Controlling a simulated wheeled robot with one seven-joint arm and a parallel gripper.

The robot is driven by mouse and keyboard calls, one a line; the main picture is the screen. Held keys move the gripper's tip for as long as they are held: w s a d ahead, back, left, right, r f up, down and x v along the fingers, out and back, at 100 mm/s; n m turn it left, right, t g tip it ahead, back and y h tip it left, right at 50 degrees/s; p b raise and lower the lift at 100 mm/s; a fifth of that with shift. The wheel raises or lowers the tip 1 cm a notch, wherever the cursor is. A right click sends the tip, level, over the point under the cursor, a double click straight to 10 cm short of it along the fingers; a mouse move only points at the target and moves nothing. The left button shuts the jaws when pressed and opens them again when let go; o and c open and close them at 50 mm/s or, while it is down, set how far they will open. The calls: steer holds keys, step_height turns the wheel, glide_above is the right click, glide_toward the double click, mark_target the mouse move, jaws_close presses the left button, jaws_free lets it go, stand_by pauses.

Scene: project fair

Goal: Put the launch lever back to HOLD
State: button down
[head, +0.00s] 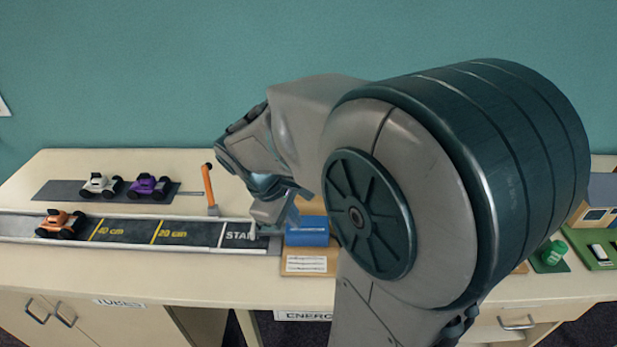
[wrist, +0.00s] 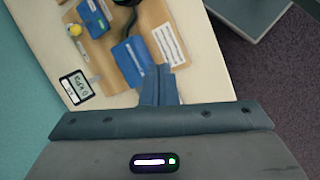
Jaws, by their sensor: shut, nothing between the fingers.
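The launch lever (head: 208,185) is an orange handle on a small base behind the track, left of my gripper in the head view. It stands nearly upright, its top leaning slightly left. Any HOLD marking is too small to make out. My gripper (head: 268,222) is near the START end of the track (head: 190,233), to the right of the lever and apart from it. In the wrist view my gripper (wrist: 160,88) is shut and empty, with its fingertips beside a blue block (wrist: 130,60). The lever is not in the wrist view.
An orange car (head: 60,224) sits on the track's left part. A white car (head: 100,185) and a purple car (head: 149,187) stand on a dark mat behind. The blue block (head: 307,230) is on a wooden board. A small display (wrist: 75,88) lies near it. My arm hides the middle right.

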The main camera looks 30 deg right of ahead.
steer(key=w+d+f+n+h, duration=0.2)
steer(key=w+f+n, duration=0.1)
steer(key=w+d+f+n+g+h+b, duration=0.1)
steer(key=w+d+f+n+h, duration=0.1)
steer(key=w+d+f+n, duration=0.1)
steer(key=w+d+f+n+g+h, duration=0.1)
steer(key=w+d+f+n+h, duration=0.1)
steer(key=w, duration=0.3)
steer(key=shift+w+d+f+n+h+b, duration=0.15)
steer(key=shift+d+f+n+h+b, duration=0.05)
steer(key=shift+f+n, duration=0.25)
steer(key=shift+w+d+f+n+h+b, duration=0.1)
steer(key=shift+d+f+n+h+b, duration=0.1)
steer(key=shift+f+n, duration=0.25)
steer(key=shift+w+d+f+n, duration=0.2)
steer(key=shift+w+f+n, duration=0.1)
steer(key=shift+w+n, duration=0.15)
steer(key=shift+d, duration=0.1)
steer(key=p+x, duration=0.1)
steer(key=x, duration=0.8)
steer(key=shift+d+r+p, duration=0.15)
steer(key=shift+p, duration=0.2)
steer(key=shift+s+d+r+p, duration=0.1)
steer(key=shift+d+p, duration=0.3)
steer(key=shift+d, duration=0.7)
steer(key=shift+s+d+r+p, duration=0.1)
steer(key=shift+d+p, duration=0.25)
steer(key=shift+d, duration=0.8)
steer(key=shift+r, duration=0.1)
